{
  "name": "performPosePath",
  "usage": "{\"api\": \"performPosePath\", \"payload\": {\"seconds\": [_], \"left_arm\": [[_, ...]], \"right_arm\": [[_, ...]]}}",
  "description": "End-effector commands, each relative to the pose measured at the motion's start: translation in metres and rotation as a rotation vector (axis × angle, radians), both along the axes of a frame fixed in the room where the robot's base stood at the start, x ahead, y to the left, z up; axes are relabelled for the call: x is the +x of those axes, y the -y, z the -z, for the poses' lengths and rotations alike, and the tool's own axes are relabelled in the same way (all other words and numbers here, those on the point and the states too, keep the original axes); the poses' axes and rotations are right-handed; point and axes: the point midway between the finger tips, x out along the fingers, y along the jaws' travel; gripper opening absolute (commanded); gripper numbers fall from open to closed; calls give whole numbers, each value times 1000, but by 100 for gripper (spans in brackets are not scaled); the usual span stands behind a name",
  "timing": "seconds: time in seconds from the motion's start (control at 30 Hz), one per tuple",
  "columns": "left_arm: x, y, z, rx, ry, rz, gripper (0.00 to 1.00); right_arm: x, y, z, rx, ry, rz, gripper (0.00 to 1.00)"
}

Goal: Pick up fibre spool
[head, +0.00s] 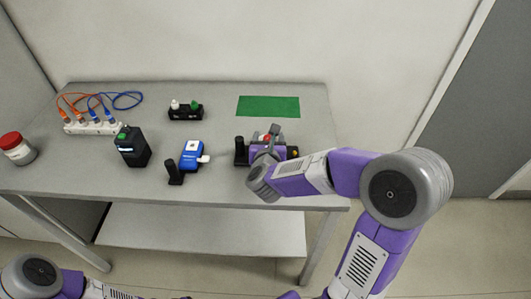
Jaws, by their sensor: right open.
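My right gripper (272,135) is open. It is over the right part of the bench, at a dark device (293,152) with a black upright post (240,151) at its left end. A small red part shows between the fingers. The gripper and wrist hide much of this device, and I cannot tell whether they touch it. I cannot pick out a fibre spool for certain; one may be hidden behind the gripper. My left arm shows at the lower left, with its gripper out of view.
On the grey bench (225,195) stand a white-and-blue device (191,153), a black box (132,148), a black holder with white and green knobs (186,112), a white block with orange and blue cables (92,127) and a red-lidded jar (17,150). A green mat (268,106) lies clear at the back.

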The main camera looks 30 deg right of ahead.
Motion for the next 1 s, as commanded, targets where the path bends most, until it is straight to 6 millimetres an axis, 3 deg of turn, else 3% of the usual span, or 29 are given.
{"api": "performPosePath", "payload": {"seconds": [0.27,0.67,1.0], "left_arm": [[0,0,0,0,0,0,62],[0,0,0,0,0,0,62],[0,0,0,0,0,0,62]], "right_arm": [[3,2,1,-1,1,1,61],[3,2,1,-1,1,0,0],[3,2,-1,-2,3,0,0]]}}
